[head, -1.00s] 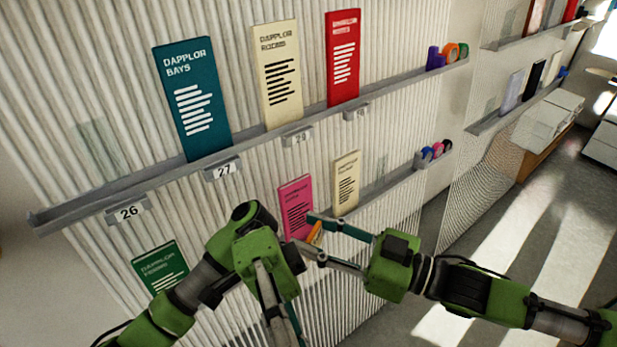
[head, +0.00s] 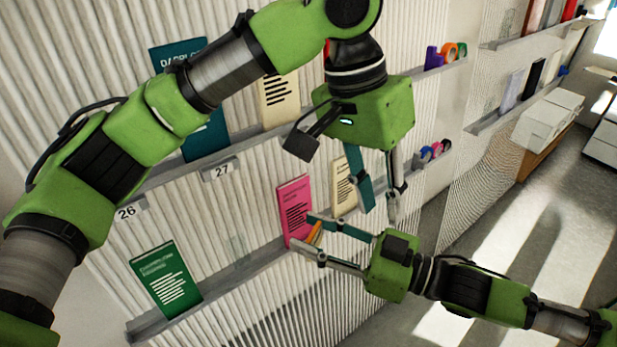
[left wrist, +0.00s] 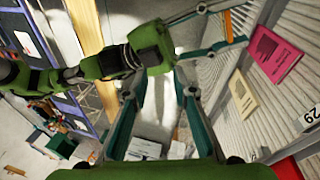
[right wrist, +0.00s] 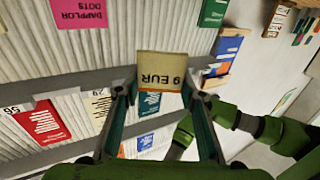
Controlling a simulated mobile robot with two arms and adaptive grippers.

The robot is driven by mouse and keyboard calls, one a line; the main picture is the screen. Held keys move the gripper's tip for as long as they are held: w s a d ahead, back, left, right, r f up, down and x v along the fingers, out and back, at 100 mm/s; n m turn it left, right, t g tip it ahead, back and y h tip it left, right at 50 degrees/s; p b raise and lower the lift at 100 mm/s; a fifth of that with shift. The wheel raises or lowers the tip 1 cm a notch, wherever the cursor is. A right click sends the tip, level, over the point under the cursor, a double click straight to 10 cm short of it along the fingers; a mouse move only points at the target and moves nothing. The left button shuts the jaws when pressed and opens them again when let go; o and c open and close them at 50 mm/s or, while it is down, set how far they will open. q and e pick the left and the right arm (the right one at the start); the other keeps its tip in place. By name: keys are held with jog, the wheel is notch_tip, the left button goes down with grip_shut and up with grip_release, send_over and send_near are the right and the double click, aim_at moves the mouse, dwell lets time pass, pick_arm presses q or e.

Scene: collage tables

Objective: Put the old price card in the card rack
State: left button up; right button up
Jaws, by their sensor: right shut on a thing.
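My right gripper (head: 304,233) is shut on a small price card (right wrist: 161,70), marked "9 EUR" and upside down in the right wrist view. In the head view only a thin orange edge of the card (head: 316,234) shows between the fingers, in front of the pink leaflet. The orange edge (left wrist: 227,24) also shows in the left wrist view. My left gripper (head: 379,217) is open and empty, pointing down above the right gripper's wrist. I cannot clearly pick out the card rack; a small holder with blue and orange cards (right wrist: 222,60) shows in the right wrist view.
A ribbed wall carries rails with a teal leaflet (head: 205,135), a pink leaflet (head: 294,208), a cream leaflet (head: 343,185) and a green leaflet (head: 166,280). Number tags 26 (head: 127,212) and 27 (head: 221,170) hang below the upper rail. Tape rolls (head: 450,52) sit at its right end.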

aim_at(312, 233)
pick_arm(q)
jog(key=w+a+n+y, duration=0.2)
jog(key=w+a+n, duration=0.15)
jog(key=a, duration=0.65)
pick_arm(e)
jog(key=shift+w+a, duration=0.1)
jog(key=shift+a, duration=0.2)
jog(key=shift+d, duration=0.1)
pick_arm(q)
jog(key=shift+t, duration=0.3)
jog(key=f, duration=1.2)
jog(key=shift+w+d+f, duration=0.1)
jog(key=shift+w+d, duration=0.1)
jog(key=shift+d, duration=0.2)
grip_shut()
pick_arm(e)
jog(key=o, duration=0.9)
jog(key=shift+d, duration=0.1)
